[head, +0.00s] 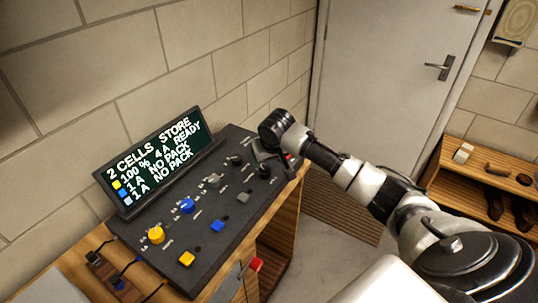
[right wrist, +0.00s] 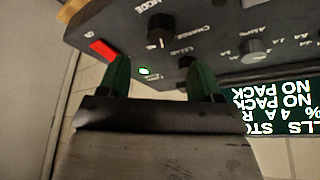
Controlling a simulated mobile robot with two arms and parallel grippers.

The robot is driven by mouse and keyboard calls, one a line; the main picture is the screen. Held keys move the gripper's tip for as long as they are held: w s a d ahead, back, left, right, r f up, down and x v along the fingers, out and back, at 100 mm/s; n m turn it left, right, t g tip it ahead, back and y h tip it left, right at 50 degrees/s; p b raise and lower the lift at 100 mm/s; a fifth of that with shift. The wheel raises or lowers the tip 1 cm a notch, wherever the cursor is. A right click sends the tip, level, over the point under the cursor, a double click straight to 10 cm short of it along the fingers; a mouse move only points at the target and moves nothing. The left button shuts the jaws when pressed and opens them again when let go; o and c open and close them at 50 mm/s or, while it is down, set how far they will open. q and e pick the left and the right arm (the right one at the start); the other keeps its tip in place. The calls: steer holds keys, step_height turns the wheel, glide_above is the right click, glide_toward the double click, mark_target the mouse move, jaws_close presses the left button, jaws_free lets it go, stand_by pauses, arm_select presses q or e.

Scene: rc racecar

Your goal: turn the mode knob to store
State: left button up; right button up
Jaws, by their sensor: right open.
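The mode knob (right wrist: 160,27) is a black knob under the printed word MODE in the right wrist view; its pale pointer mark faces the gripper side. It also shows in the head view as a black knob (head: 264,171) near the right end of the sloping dark console (head: 203,212). The display (head: 150,160) reads "2 CELLS STORE" on its top line, with "READY" below. My right gripper (right wrist: 160,65) is open and empty. Its fingers are apart from the mode knob, over the console's end by a green light (right wrist: 148,71). My left gripper is out of view.
A red button (right wrist: 103,50) and a cells knob (right wrist: 187,60), partly behind a finger, sit close to my right gripper. Yellow (head: 155,235), blue (head: 187,205) and grey (head: 212,180) knobs line the console. A block wall stands behind; a wooden shelf (head: 462,175) is at right.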

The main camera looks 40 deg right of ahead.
steer(key=shift+v, duration=1.7)
